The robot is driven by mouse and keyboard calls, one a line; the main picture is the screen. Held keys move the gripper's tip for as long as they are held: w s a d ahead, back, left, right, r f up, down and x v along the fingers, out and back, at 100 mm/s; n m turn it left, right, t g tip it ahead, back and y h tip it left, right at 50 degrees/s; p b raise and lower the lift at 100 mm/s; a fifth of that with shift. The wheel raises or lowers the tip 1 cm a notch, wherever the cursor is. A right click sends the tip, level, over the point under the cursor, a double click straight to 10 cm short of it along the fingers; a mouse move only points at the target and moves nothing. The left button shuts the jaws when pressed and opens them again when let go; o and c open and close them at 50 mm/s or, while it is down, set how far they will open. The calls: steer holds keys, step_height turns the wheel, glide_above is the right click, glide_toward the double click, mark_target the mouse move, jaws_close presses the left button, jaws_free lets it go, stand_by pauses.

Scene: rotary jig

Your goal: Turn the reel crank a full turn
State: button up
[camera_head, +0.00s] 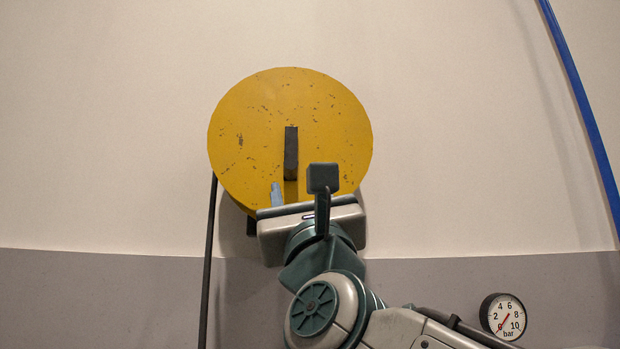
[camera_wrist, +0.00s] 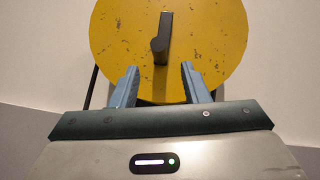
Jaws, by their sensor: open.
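The reel is a round yellow disc (camera_head: 245,130) with worn, chipped paint, mounted on the wall; it fills the top of the wrist view (camera_wrist: 205,30). Its crank (camera_head: 291,150) is a dark bar running from the disc's middle downward, also seen in the wrist view (camera_wrist: 163,35), where its lower end appears as a stubby handle. My gripper (camera_wrist: 158,84) is open and empty, with two blue fingers pointing at the disc. The crank's lower end shows above and between the fingertips, apart from both. In the head view my wrist hides the disc's lower edge.
A dark hose (camera_head: 208,260) hangs from the reel's left side. A blue pipe (camera_head: 585,110) runs down the wall at the right. A round pressure gauge (camera_head: 503,316) sits at lower right. The wall left of the reel is bare.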

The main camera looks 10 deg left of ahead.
mark_target(292, 173)
steer(key=p+x, duration=0.3)
steer(key=x, duration=0.5)
steer(key=shift+p, duration=0.3)
jaws_close()
